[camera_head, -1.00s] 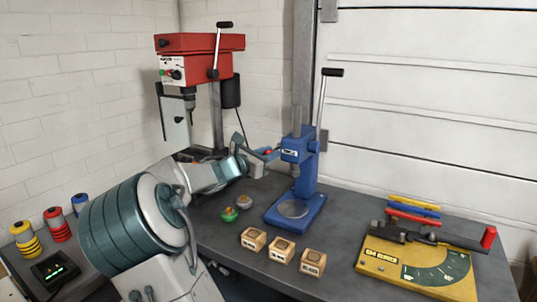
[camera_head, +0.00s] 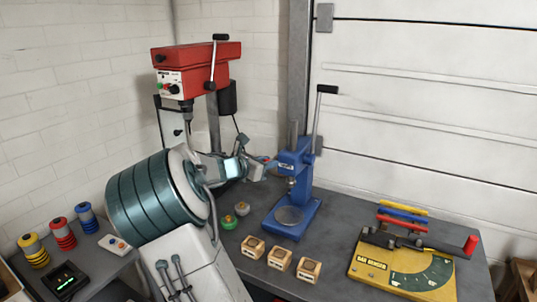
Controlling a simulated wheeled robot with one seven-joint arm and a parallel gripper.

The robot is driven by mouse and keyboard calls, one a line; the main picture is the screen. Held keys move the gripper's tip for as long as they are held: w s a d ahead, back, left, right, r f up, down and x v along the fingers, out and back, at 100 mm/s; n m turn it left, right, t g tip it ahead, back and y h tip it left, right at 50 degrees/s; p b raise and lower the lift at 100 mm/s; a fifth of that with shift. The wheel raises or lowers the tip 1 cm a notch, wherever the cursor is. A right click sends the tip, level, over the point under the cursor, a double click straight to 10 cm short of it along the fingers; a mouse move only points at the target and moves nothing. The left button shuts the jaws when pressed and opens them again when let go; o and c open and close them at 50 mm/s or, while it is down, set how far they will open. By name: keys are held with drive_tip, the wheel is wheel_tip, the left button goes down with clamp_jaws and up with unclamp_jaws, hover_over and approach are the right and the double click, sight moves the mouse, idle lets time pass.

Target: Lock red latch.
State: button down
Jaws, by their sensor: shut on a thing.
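My gripper (camera_head: 259,169) is small and partly hidden in the head view, at the left of the blue press (camera_head: 295,188). A small red part (camera_head: 266,160) shows at its fingertips, close to the press head. My gripper looks shut on this part. I cannot tell for sure whether it is the red latch, or whether it is locked. My arm's large links fill the lower left and hide some of the bench.
A red drill press (camera_head: 195,67) stands behind my arm. Round knobs (camera_head: 228,222) and wooden blocks (camera_head: 280,258) lie near the blue press. A yellow bender (camera_head: 375,272) is at right. Coloured spools (camera_head: 62,233) and a button box (camera_head: 115,244) are at left.

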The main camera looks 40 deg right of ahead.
drive_tip(key=shift+d+r+y+p, duration=0.2)
drive_tip(key=shift+r+y+p, duration=0.45)
drive_tip(key=shift+p, duration=1.35)
drive_tip(key=shift+g+p, duration=0.3)
drive_tip(key=shift+p, duration=0.1)
drive_tip(key=shift+w+p, duration=0.1)
drive_tip(key=shift+p, duration=0.25)
drive_tip(key=shift+f, duration=0.15)
drive_tip(key=c, duration=1.3)
unclamp_jaws()
drive_tip(key=b+v, duration=0.2)
drive_tip(key=v, duration=1.1)
drive_tip(key=shift+a+r+b, duration=0.3)
drive_tip(key=shift+r, duration=0.05)
